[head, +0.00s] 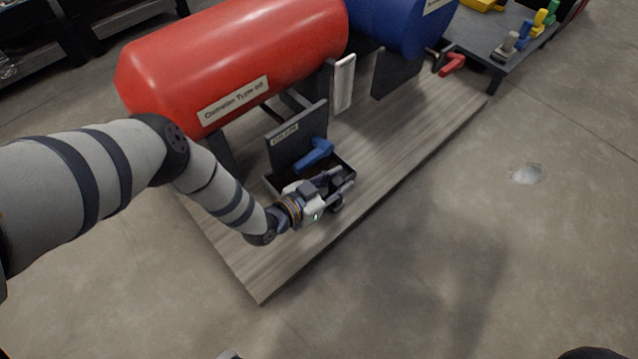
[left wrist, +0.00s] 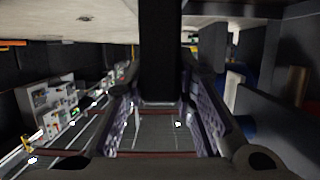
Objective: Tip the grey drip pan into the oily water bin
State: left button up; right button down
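A dark open-topped tray or box (head: 347,161) sits on the wooden platform below the red tank. I cannot tell whether it is the grey drip pan or the bin. A grey upright panel (head: 296,153) with a small label, too small to read, stands at its back. My left gripper (head: 347,183) is over its near side and hides much of it. In the left wrist view, the fingers (left wrist: 160,115) stand apart on both sides of a dark vertical bar that I cannot identify. I see no clear grip on anything.
A large red tank (head: 235,60) and a blue tank (head: 402,22) lie behind. A blue lever (head: 315,153) is close to my gripper. A red lever (head: 452,64) sits farther right. The wooden platform (head: 420,125) has bare room to the right.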

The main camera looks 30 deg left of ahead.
pick_arm(q)
grip_shut()
